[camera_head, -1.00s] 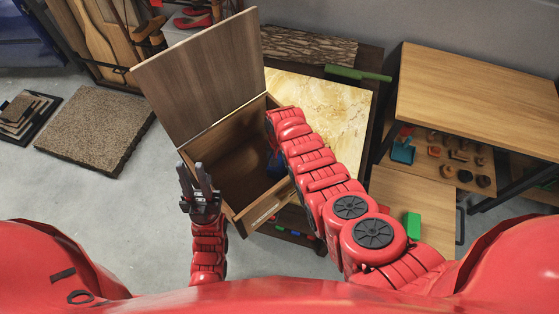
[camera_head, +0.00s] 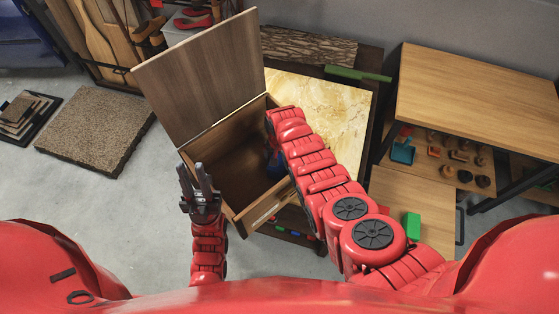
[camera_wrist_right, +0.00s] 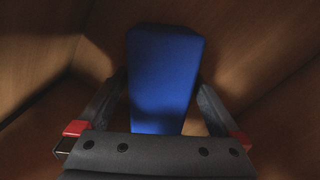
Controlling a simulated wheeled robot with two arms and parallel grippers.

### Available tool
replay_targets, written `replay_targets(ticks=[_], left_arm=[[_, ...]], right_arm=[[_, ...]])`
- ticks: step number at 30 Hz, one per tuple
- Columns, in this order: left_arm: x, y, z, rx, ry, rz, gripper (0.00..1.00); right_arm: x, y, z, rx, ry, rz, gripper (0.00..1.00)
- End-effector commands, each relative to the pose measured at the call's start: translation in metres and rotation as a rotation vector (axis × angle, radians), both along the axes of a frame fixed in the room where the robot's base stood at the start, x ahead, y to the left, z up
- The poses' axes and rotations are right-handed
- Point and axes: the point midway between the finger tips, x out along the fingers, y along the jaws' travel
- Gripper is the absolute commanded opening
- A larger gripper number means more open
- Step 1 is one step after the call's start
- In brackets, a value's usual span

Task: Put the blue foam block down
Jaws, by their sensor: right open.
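The blue foam block (camera_wrist_right: 162,78) is in the wooden box, between the fingers of my right gripper (camera_wrist_right: 163,95) in the right wrist view. The fingers are apart, with a gap visible at the block's right side. In the head view only a bit of the block (camera_head: 274,164) shows beside my right arm, which reaches into the box and hides most of that gripper. The wooden box (camera_head: 196,168) has its lid (camera_head: 203,80) raised. My left gripper (camera_head: 191,167) is open and empty just outside the box's left side.
The box is on a table with a pale stone-like top (camera_head: 335,110). A green tool (camera_head: 357,75) lies at its back edge. At the right are a wooden table (camera_head: 480,100), a shelf with several small items and a green block (camera_head: 411,226).

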Motion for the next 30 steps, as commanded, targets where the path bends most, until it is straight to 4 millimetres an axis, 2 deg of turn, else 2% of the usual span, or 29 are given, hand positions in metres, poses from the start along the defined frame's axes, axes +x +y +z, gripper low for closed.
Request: replay_targets(ticks=[8,17,24,30], left_arm=[[0.0,0.0,0.006,0.0,0.0,0.0,0.27],[0.0,0.0,-0.008,0.0,0.0,0.0,0.27],[0.0,0.0,-0.02,0.0,0.0,0.0,0.27],[0.0,0.0,-0.023,0.0,0.0,0.0,0.27]], right_arm=[[0.0,0.001,0.026,0.002,-0.005,0.002,1.0],[0.001,0.001,0.061,0.002,-0.006,0.001,1.0],[0.002,0.001,0.096,0.003,-0.006,0.001,1.0],[0.001,0.001,0.114,0.002,-0.005,0.001,1.0]])
